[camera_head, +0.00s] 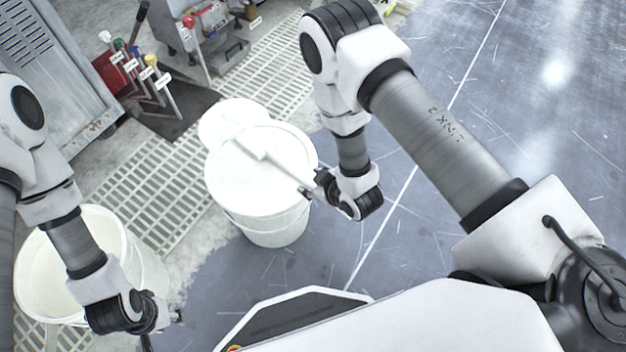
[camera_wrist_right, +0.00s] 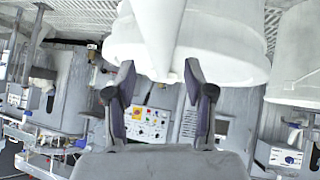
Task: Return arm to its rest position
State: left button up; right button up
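My right arm reaches from the right, and its gripper (camera_head: 318,188) is beside the rim of a white lidded bucket (camera_head: 270,225). A white tool with a flat head and a handle (camera_head: 285,168) lies over the lid, its handle end at this gripper. In the right wrist view the two dark fingers of the right gripper (camera_wrist_right: 160,72) are spread apart. The narrow end of the white handle (camera_wrist_right: 162,45) shows between them, with gaps on both sides. My left gripper (camera_head: 176,318) is low at the left, near an open white bucket (camera_head: 150,262); its fingers are too small to read.
Another white container (camera_head: 228,112) stands behind the lidded bucket. Tools with coloured handle tops (camera_head: 150,75) stand by a grey cabinet (camera_head: 60,75) at the back left. Floor grating (camera_head: 150,195) runs between them. Blue-grey floor (camera_head: 560,110) at the right is clear.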

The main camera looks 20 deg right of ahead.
jog(key=v, duration=0.7)
jog(key=s+d+f+m+g+h, duration=0.25)
jog(key=s+d+m+g, duration=0.2)
jog(key=s, duration=0.45)
jog(key=s+d+f+m+g+h, duration=0.1)
jog(key=s+d+f+m+g, duration=0.3)
jog(key=s, duration=0.5)
notch_tip(320, 180, up, 28)
jog(key=w+p, duration=0.1)
jog(key=p, duration=2.6)
jog(key=shift+f+n, duration=0.2)
jog(key=shift+n, duration=0.25)
